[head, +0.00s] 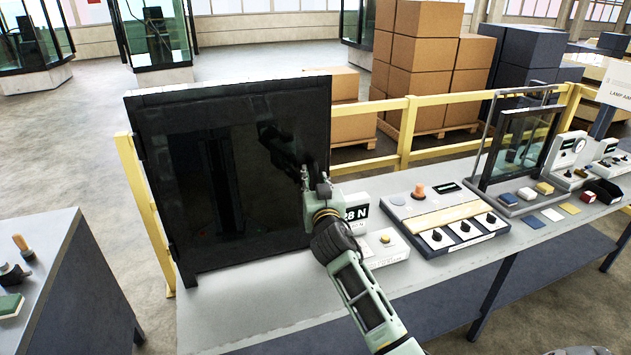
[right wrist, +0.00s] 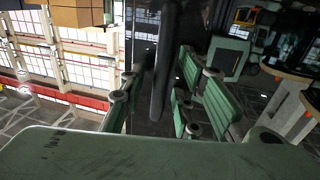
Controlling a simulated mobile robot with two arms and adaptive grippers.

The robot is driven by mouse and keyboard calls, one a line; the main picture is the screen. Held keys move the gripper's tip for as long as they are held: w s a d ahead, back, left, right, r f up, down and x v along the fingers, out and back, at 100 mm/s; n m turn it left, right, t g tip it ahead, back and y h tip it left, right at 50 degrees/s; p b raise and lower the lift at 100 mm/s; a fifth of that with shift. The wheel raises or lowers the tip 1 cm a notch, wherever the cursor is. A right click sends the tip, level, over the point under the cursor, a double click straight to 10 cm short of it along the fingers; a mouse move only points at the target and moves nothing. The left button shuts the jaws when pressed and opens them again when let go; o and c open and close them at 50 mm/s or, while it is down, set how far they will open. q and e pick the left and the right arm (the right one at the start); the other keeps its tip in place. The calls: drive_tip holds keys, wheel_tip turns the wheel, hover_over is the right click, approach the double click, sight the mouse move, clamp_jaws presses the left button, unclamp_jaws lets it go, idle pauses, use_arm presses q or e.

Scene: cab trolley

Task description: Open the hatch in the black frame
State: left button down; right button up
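The black frame (head: 228,92) stands upright on the left part of the grey table. The hatch (head: 215,180) is a dark, glossy panel filling it and looks closed. My right gripper (head: 312,172) is at the frame's right side, in front of the hatch edge. In the right wrist view its fingers (right wrist: 158,90) are apart, with a dark upright bar (right wrist: 165,60), perhaps the hatch handle, between them. Gaps show on both sides of the bar, so it does not look gripped. In the head view the gripper hides this bar. My left gripper is not in view.
A "28 N" display box (head: 382,240) stands close to the right of my right gripper. A control panel (head: 440,215) and a glass-fronted stand (head: 520,150) are farther right. A yellow railing (head: 407,130) runs behind the table. The table's front left (head: 235,305) is clear.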

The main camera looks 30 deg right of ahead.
clamp_jaws()
drive_tip(key=shift+s, duration=0.1)
idle(0.5)
